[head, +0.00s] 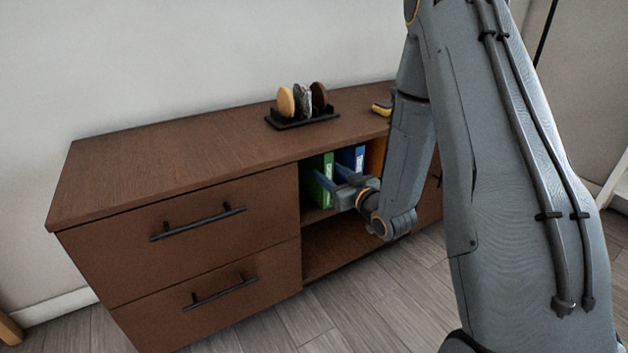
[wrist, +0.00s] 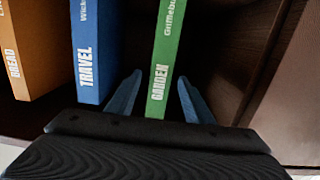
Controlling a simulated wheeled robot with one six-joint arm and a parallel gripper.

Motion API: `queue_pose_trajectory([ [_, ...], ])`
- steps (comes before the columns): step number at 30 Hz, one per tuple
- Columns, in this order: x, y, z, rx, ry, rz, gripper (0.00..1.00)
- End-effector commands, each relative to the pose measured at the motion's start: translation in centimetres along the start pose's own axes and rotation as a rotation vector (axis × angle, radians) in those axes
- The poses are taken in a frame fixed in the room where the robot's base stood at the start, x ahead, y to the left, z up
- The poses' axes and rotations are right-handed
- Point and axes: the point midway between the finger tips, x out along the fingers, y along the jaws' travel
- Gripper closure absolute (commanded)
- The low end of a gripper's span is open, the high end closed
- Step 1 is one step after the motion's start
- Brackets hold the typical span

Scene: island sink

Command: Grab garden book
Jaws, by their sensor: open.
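The garden book is a thin green book with "GARDEN" on its spine (wrist: 165,60). It stands upright in the open upper shelf and also shows in the head view (head: 322,172). My gripper (wrist: 155,98) is open, with one finger on each side of the lower part of the green spine. Small gaps show between the fingers and the book. In the head view my gripper (head: 336,180) reaches into the shelf at the book, and my arm hides part of the shelf.
A blue "TRAVEL" book (wrist: 87,60) stands close beside one finger, and an orange "BREAD" book (wrist: 35,50) is farther left. The shelf's dark side wall (wrist: 235,50) is on the other side. A black rack (head: 303,119) with round pieces stands on the brown cabinet (head: 170,175).

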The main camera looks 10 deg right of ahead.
Motion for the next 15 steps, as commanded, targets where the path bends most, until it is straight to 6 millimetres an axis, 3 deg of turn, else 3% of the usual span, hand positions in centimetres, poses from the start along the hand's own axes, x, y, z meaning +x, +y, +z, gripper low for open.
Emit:
queue_pose_trajectory([
  [1,0.2,0.2,0.9,0.005,0.021,-0.002,0.53],
  [8,0.5,0.9,1.2,0.011,0.073,-0.006,0.53],
  [15,2.7,1.2,0.9,0.01,0.076,-0.001,0.53],
])
